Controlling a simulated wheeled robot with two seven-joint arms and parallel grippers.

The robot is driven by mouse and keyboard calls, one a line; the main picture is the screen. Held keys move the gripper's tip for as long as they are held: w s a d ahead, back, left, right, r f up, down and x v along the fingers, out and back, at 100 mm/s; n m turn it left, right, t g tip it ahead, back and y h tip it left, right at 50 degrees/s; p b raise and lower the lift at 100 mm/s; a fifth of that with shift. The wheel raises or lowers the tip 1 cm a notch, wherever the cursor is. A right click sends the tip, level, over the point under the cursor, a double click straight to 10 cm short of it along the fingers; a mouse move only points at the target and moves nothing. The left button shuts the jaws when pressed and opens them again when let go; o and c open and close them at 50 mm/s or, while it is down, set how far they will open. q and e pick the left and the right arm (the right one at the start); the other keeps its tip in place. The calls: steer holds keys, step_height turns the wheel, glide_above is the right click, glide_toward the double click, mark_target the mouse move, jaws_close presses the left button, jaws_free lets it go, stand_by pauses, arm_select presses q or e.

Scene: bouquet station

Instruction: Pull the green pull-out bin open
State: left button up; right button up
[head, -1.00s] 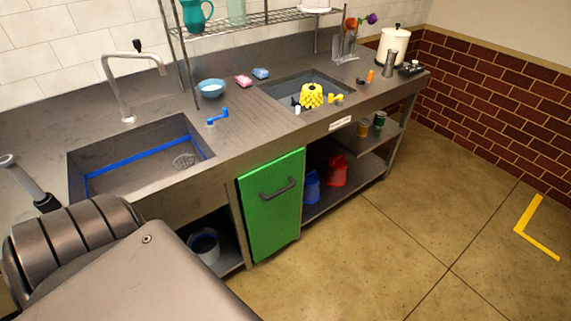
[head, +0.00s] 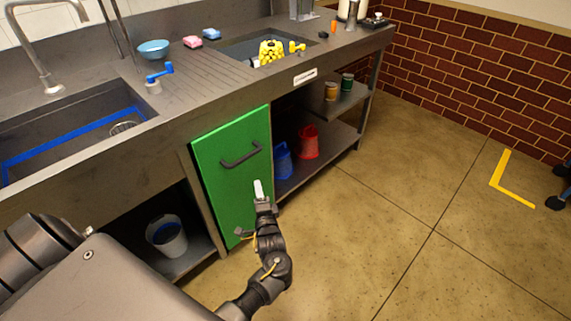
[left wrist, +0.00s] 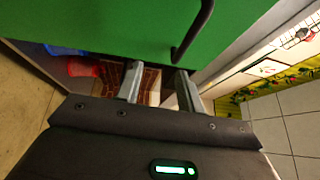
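The green pull-out bin (head: 230,170) has a flat green front under the counter, and it looks shut. Its dark bar handle (head: 241,154) is on the upper part of the front. My left gripper (head: 259,190) is in front of the bin's lower right part, below the handle. In the left wrist view the two fingers of the left gripper (left wrist: 160,87) are apart with nothing between them. The green front (left wrist: 110,25) fills the top there, and the handle (left wrist: 197,32) is beyond the right finger, outside the gap. My right gripper is not in view.
A bucket (head: 166,236) stands on the shelf left of the bin. A blue container (head: 283,161) and a red one (head: 308,142) stand on the shelf to its right. The counter edge overhangs the bin. The floor (head: 380,220) in front is clear.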

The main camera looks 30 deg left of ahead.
mark_target(243, 157)
arm_select(q)
steer(key=w+a+r+y, duration=0.1)
steer(key=w+a, duration=0.1)
steer(key=a, duration=0.1)
steer(key=w+a+r+b, duration=0.1)
steer(key=w+a+r, duration=0.1)
steer(key=a, duration=0.1)
steer(key=w+a+r+g+y, duration=0.1)
steer(key=w+a+r, duration=0.1)
steer(key=a, duration=0.1)
steer(key=shift+a+r+y+b, duration=0.2)
steer(key=shift+y+b, duration=0.1)
steer(key=shift+b, duration=0.05)
steer(key=shift+w+a, duration=0.1)
steer(key=shift+a, duration=0.05)
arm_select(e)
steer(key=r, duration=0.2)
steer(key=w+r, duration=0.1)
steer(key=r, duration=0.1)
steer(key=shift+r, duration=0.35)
arm_select(q)
jaws_close()
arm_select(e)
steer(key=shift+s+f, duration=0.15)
